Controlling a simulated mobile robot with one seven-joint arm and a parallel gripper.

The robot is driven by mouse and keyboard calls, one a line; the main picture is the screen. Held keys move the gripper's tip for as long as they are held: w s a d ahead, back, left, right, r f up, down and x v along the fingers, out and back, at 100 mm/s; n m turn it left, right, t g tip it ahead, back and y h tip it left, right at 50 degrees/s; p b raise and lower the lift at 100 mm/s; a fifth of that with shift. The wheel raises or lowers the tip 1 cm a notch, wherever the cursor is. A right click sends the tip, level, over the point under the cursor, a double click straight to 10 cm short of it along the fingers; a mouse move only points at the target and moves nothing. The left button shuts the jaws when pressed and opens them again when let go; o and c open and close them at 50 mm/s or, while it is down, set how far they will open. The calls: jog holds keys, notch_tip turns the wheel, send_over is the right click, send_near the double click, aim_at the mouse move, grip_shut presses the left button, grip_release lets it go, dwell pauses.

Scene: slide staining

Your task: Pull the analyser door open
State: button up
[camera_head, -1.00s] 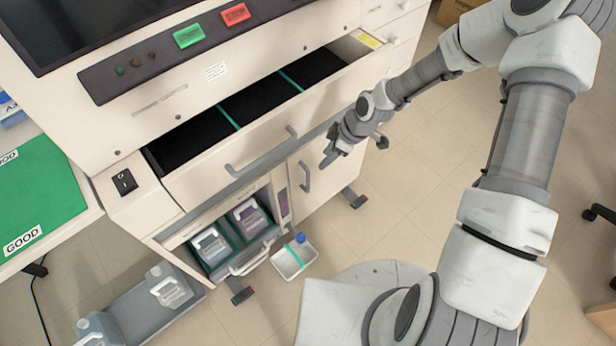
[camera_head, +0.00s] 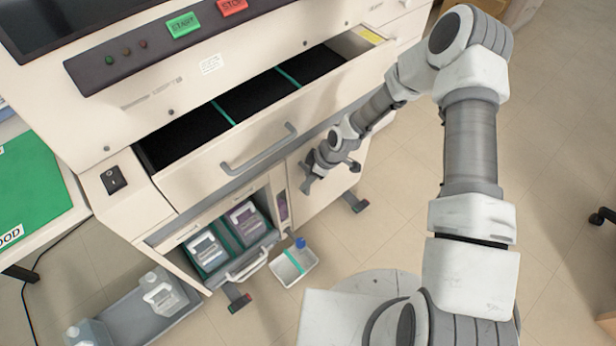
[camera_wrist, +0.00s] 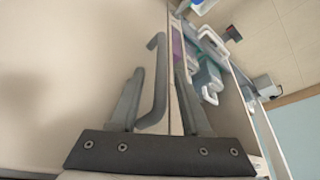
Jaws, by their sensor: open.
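The analyser (camera_head: 125,200) is a large cream cabinet. Its door (camera_head: 325,197) is the plain lower-right panel, and it looks closed. The door also fills the left of the wrist view (camera_wrist: 70,80). The grey bar handle (camera_wrist: 158,85) on the door lies between my two fingers in the wrist view. My gripper (camera_head: 307,182) is at the door's left side and hides most of the handle in the head view. In the wrist view my gripper (camera_wrist: 160,70) is open, with a finger on each side of the handle and gaps visible.
A wide drawer (camera_head: 260,148) with black compartments stands pulled out above the door. A lower bay of bottles (camera_head: 243,226) is open to the left. A white tray (camera_head: 292,268) sits on the floor below.

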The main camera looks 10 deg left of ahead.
grip_shut()
dwell(1.4)
